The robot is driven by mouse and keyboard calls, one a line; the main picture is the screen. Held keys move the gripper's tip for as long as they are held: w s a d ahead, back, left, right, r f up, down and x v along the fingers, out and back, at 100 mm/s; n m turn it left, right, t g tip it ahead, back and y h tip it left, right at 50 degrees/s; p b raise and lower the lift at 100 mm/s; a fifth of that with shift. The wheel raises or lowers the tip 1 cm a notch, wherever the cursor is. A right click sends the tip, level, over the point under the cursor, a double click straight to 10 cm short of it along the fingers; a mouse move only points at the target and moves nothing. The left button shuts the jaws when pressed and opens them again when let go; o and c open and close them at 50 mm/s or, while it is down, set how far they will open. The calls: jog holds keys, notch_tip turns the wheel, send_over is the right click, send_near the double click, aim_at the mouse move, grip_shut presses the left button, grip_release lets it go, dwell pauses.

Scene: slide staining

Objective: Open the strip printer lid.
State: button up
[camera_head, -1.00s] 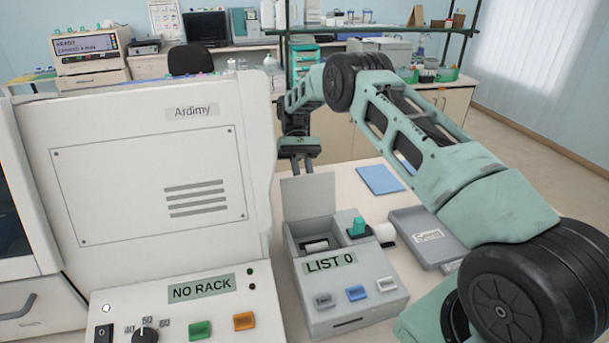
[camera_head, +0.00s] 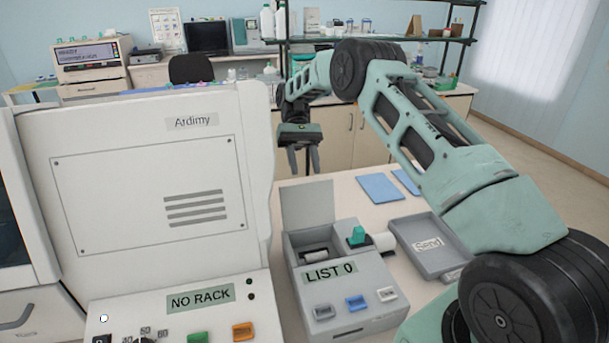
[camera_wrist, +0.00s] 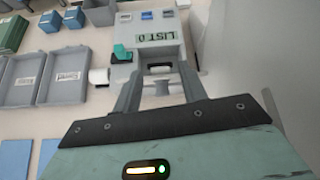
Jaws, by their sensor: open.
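The strip printer (camera_head: 345,300) is a grey box on the bench with a "LIST 0" label and several buttons. Its lid (camera_head: 307,205) stands upright at the back, and the bay below is open with a white roll (camera_head: 315,254) inside. A teal part (camera_head: 357,234) sits on its right side. My gripper (camera_head: 303,172) is open and empty, raised above and behind the lid. In the wrist view, the printer (camera_wrist: 148,45) appears upside down beyond my gripper's fingers (camera_wrist: 158,85), which look apart from it.
A large white "Ardimy" machine (camera_head: 150,220) with a "NO RACK" panel stands close on the left. A grey "Send" tray (camera_head: 425,246) and blue sheets (camera_head: 380,188) lie to the right. A side bench with equipment runs along the back.

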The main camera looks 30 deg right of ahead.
jog(key=shift+r+p, duration=0.95)
jog(key=shift+r, duration=0.7)
